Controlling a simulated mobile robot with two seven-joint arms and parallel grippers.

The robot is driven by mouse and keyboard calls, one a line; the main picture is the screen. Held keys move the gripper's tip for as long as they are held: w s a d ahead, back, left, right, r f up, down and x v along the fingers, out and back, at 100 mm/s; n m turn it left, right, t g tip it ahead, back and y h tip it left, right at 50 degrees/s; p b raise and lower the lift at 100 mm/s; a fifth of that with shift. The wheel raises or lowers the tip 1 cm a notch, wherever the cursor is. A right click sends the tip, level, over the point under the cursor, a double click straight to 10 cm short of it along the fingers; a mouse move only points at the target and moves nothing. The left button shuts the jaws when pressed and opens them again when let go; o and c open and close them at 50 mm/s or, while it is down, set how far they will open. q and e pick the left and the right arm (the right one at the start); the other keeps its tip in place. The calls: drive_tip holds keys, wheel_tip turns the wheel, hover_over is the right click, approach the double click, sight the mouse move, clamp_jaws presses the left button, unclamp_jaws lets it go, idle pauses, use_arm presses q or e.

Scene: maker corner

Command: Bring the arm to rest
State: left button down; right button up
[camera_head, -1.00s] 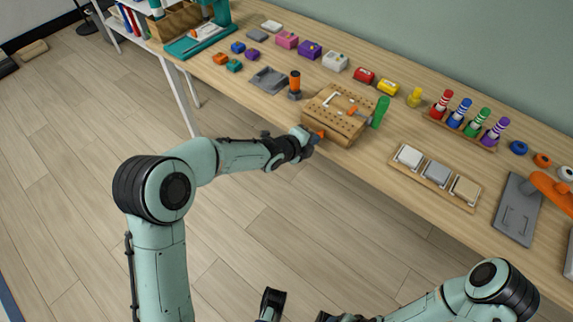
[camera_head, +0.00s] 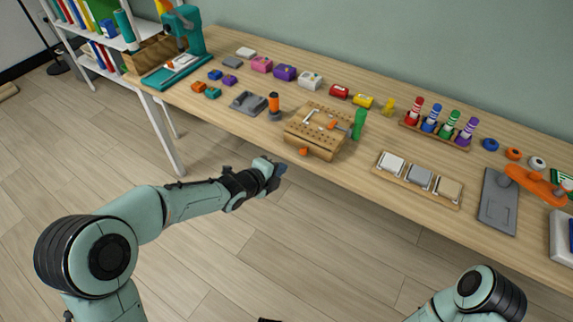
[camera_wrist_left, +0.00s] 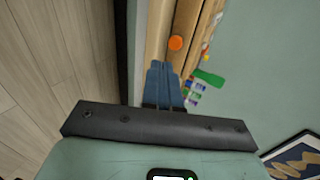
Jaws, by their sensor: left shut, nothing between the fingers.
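My left gripper (camera_head: 279,169) is shut and empty. It hangs in front of the table's front edge, apart from the wooden pegboard box (camera_head: 318,130). Its shut blue fingers (camera_wrist_left: 164,86) also show in the left wrist view, with an orange knob (camera_wrist_left: 175,43) beyond them. In the head view that orange knob sits low on the front of the box. My right arm (camera_head: 470,292) shows at the lower right; its gripper is not clearly visible.
The wooden table (camera_head: 350,185) holds several small coloured boxes, a rack of striped pegs (camera_head: 436,130), a tray of three tiles (camera_head: 419,177) and a grey plate (camera_head: 498,200). A green cylinder (camera_head: 359,124) stands by the box. The floor in front is clear.

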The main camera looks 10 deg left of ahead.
use_arm(q)
drive_tip(key=v, duration=0.4)
drive_tip(key=s+f+n+g+p, duration=0.6)
drive_tip(key=s+f+n+p, duration=0.2)
drive_tip(key=s+f+n, duration=0.8)
drive_tip(key=s+d+f+n+g+p, duration=0.1)
drive_tip(key=s+f+n+g+p, duration=0.2)
drive_tip(key=s, duration=0.6)
drive_tip(key=s+d+f+n+g+y+p, duration=0.1)
drive_tip(key=s+f+n+g+p, duration=0.1)
drive_tip(key=s+n, duration=0.5)
wheel_tip(320, 180, down, 2)
drive_tip(key=shift+s+d+f+n+g+p, duration=0.3)
drive_tip(key=shift+s+n+g+p, duration=0.15)
drive_tip(key=shift+s, duration=0.75)
use_arm(e)
wheel_tip(320, 180, up, 13)
drive_tip(key=shift+a+r+g, duration=0.15)
drive_tip(key=shift+g, duration=0.25)
